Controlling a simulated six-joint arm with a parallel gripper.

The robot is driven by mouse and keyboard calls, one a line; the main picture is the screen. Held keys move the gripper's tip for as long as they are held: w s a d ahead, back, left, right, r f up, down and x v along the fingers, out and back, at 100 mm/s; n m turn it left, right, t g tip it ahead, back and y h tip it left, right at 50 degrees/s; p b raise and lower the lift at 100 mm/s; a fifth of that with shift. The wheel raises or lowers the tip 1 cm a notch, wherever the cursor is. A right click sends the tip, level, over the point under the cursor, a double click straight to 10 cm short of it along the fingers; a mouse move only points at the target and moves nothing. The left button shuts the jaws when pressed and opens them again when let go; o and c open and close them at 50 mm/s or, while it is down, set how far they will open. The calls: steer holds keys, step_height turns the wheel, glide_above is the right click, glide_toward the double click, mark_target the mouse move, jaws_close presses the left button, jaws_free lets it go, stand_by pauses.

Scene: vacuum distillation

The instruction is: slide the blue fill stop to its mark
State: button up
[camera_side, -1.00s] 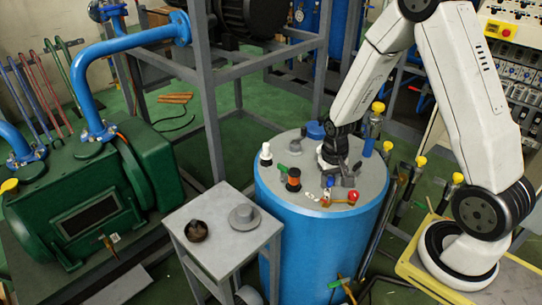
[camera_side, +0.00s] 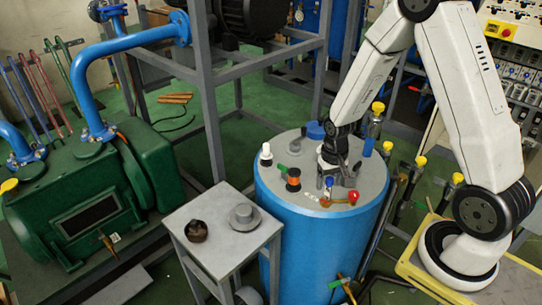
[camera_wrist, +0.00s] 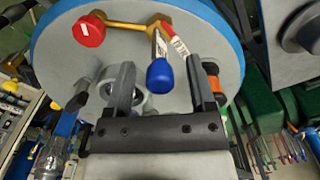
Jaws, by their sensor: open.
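A blue-capped piece (camera_wrist: 160,73), the only blue part near my fingers and seemingly the fill stop, sits on a pale stem joined to a brass fitting (camera_wrist: 125,24). It also shows in the side view (camera_side: 329,183). My gripper (camera_wrist: 160,80) is open, with one dark finger on each side of the blue cap in the wrist picture. Contact or height difference cannot be told. In the side view my gripper (camera_side: 338,177) is low over the tank top. A pale strip with printing (camera_wrist: 180,47) lies beside the stem; no mark is clearly readable.
A red cap (camera_wrist: 88,30) is on the fitting's other end. The blue tank (camera_side: 310,240) also carries an orange-and-black spool (camera_side: 293,180) and a white-and-black bottle (camera_side: 266,155). A grey side table (camera_side: 222,258) stands at the left front.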

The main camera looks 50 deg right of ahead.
mark_target(328, 181)
steer(key=shift+r, duration=0.1)
steer(key=shift+r, duration=3.4)
steer(key=shift+s+a+r, duration=0.1)
steer(key=shift+a+r, duration=0.15)
steer(key=shift+a, duration=0.3)
steer(key=s+a+r+n+t, duration=0.2)
steer(key=s+a+n, duration=0.3)
steer(key=a, duration=0.4)
steer(key=shift+a+r+n+t, duration=0.35)
steer(key=shift+r+n, duration=0.15)
steer(key=shift+r, duration=0.4)
